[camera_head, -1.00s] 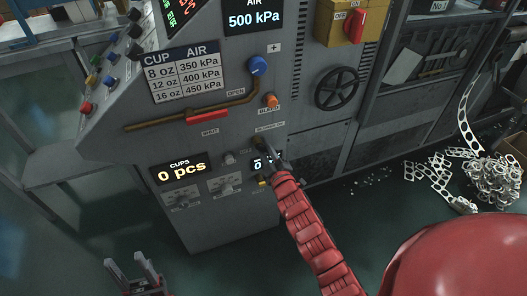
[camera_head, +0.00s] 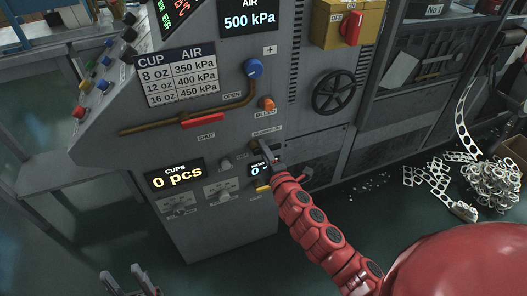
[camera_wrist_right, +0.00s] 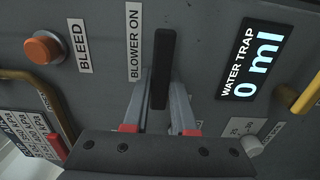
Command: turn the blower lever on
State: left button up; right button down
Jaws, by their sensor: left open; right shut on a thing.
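The blower lever is a dark upright bar (camera_wrist_right: 162,70) beside the "BLOWER ON" label in the right wrist view. My right gripper (camera_wrist_right: 162,98) has one finger on each side of it and is shut on it. In the head view my right gripper (camera_head: 265,150) is at the front of the grey machine, just below the blower label (camera_head: 267,133), and mostly hides the lever. My left gripper (camera_head: 130,280) is open and empty, low at the left, far from the lever.
The orange bleed button (camera_wrist_right: 43,47) and the water trap display (camera_wrist_right: 256,62), reading 0 ml, flank the lever. A yellow handle (camera_head: 263,188) sits just below. A black handwheel (camera_head: 334,92) is to the right. Open floor lies in front of the machine.

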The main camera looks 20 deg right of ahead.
dwell(0.5)
jog(key=c, duration=0.7)
grip_release()
jog(key=s, duration=0.5)
jog(key=s+p, duration=0.1)
jog(key=s, duration=0.5)
jog(key=s+p, duration=0.1)
jog(key=s, duration=0.5)
jog(key=shift+s+d, duration=0.25)
jog(key=shift+d, duration=0.05)
